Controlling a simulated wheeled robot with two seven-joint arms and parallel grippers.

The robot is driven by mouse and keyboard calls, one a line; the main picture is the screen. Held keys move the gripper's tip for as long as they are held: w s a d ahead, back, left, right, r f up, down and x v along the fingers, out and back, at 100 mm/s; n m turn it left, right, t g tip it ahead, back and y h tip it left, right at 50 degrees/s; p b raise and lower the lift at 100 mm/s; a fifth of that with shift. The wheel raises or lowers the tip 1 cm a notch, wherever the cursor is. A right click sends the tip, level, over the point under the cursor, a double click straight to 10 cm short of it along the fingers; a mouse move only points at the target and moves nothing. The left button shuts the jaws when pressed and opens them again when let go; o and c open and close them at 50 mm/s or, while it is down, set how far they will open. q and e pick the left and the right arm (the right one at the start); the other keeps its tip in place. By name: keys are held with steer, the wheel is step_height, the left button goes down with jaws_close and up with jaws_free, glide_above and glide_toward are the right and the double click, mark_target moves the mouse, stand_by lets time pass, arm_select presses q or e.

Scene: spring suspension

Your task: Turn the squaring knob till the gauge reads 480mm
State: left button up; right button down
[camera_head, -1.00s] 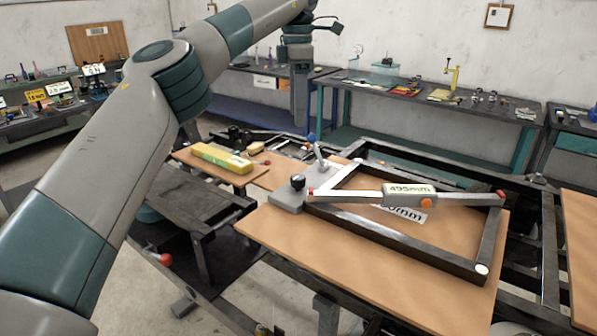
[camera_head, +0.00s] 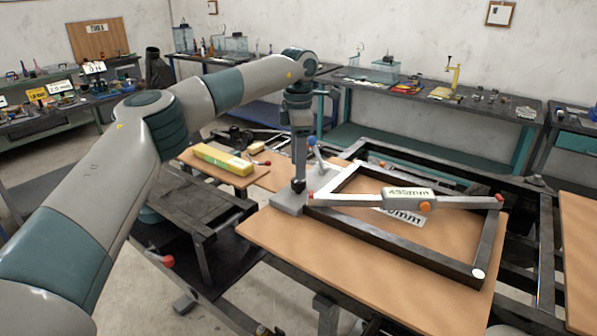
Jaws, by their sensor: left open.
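The squaring knob, a small black knob (camera_head: 298,185), stands on a grey block (camera_head: 287,203) at the left corner of a dark rectangular frame (camera_head: 400,243). My left gripper (camera_head: 298,178) points straight down, its tip right at the knob and partly hiding it. It is open; whether its fingers touch the knob I cannot tell. The gauge (camera_head: 408,198) is a light bar lying diagonally across the frame, with red ends and an orange button. Its display appears to read 495mm. A white label (camera_head: 400,216) ending in "mm" lies partly hidden beneath it. My right gripper is not in view.
A lever with a blue ball (camera_head: 312,141) stands just behind the knob. A yellow-green box (camera_head: 222,159) lies on a board to the left. A red-ended handle (camera_head: 168,261) sticks out at lower left. The wooden board (camera_head: 330,260) is clear in front of the frame.

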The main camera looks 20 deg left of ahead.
mark_target(299, 186)
arm_select(q)
steer(key=shift+f+p, duration=0.55)
steer(key=shift+f, duration=1.75)
steer(key=shift+c, duration=0.6)
steer(key=c, duration=0.9)
